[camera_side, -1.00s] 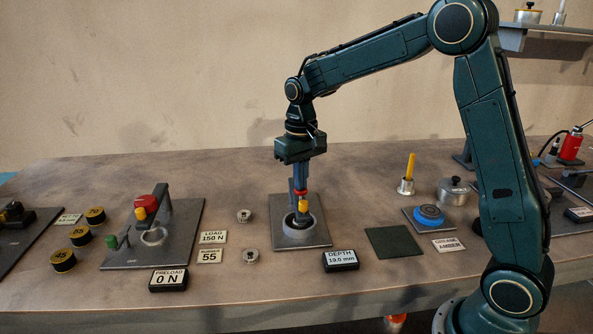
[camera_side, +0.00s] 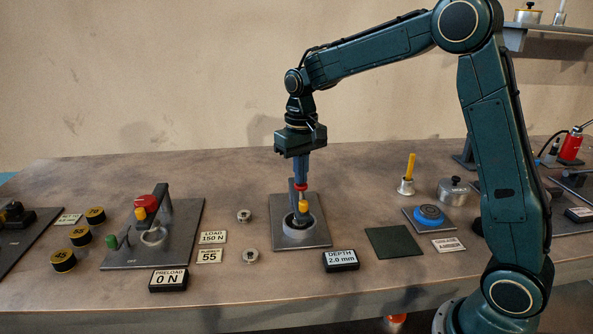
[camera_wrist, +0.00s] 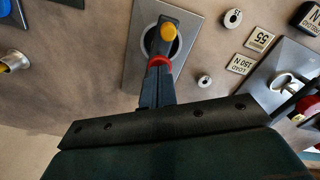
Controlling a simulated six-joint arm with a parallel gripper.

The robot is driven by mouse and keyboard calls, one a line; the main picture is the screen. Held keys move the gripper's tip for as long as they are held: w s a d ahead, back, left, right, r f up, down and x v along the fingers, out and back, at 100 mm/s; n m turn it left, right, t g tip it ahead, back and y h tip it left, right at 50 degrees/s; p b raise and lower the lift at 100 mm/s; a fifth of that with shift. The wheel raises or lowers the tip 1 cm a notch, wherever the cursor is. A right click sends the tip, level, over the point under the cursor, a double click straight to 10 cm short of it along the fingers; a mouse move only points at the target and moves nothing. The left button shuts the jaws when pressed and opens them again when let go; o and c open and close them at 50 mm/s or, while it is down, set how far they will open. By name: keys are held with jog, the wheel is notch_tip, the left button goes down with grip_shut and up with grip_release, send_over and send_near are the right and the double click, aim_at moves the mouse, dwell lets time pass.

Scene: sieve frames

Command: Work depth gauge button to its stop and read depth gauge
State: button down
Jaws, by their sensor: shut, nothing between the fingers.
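The depth gauge stands over a round grey ring on a grey plate (camera_side: 317,239) in the middle of the table. Its yellow button (camera_side: 303,206) and red collar (camera_side: 300,187) sit above the ring; the button also shows in the wrist view (camera_wrist: 168,32). My gripper (camera_side: 301,180) is shut with nothing between its fingers, pointing down directly above the gauge at the red collar. Whether the fingertips touch the button is hard to tell. The depth display (camera_side: 340,260) in front right of the plate reads 2.0 mm.
Left of the gauge are two small metal rings (camera_side: 244,216), labels "LOAD 150 N" (camera_side: 212,238) and "55" (camera_side: 209,256), and a preload display (camera_side: 168,280) reading 0 N. A dark green mat (camera_side: 393,242) and a plate with a blue disc (camera_side: 429,214) lie to the right.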

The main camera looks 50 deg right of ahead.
jog(key=shift+r, duration=0.55)
jog(key=shift+r, duration=1.55)
jog(key=shift+r, duration=0.1)
notch_tip(320, 180, up, 4)
jog(key=shift+f, duration=0.1)
